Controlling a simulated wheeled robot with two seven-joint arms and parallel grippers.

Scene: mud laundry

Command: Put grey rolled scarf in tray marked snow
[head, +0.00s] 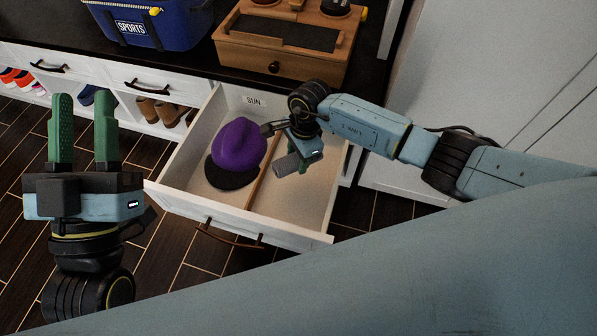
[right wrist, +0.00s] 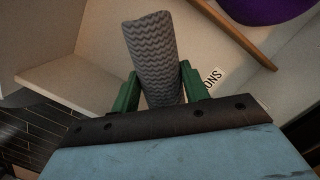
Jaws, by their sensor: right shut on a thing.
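The grey rolled scarf (right wrist: 153,52) has a zigzag knit and sits between the two green fingers of my right gripper (right wrist: 158,76). In the head view the scarf (head: 291,163) hangs in my right gripper (head: 305,157) over the right compartment of an open white drawer (head: 287,216). The gripper hides part of it. A label at the drawer's back reads SUN (head: 253,100), behind the left compartment. My left gripper (head: 83,106) is open and empty, fingers up, left of the drawer.
A purple hat (head: 239,144) with a dark brim lies in the left compartment. A wooden divider (head: 262,180) splits the drawer. On the dark counter stand a blue SPORTS bag (head: 155,25) and a wooden box (head: 275,45). Brown boots (head: 161,110) stand on a low shelf.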

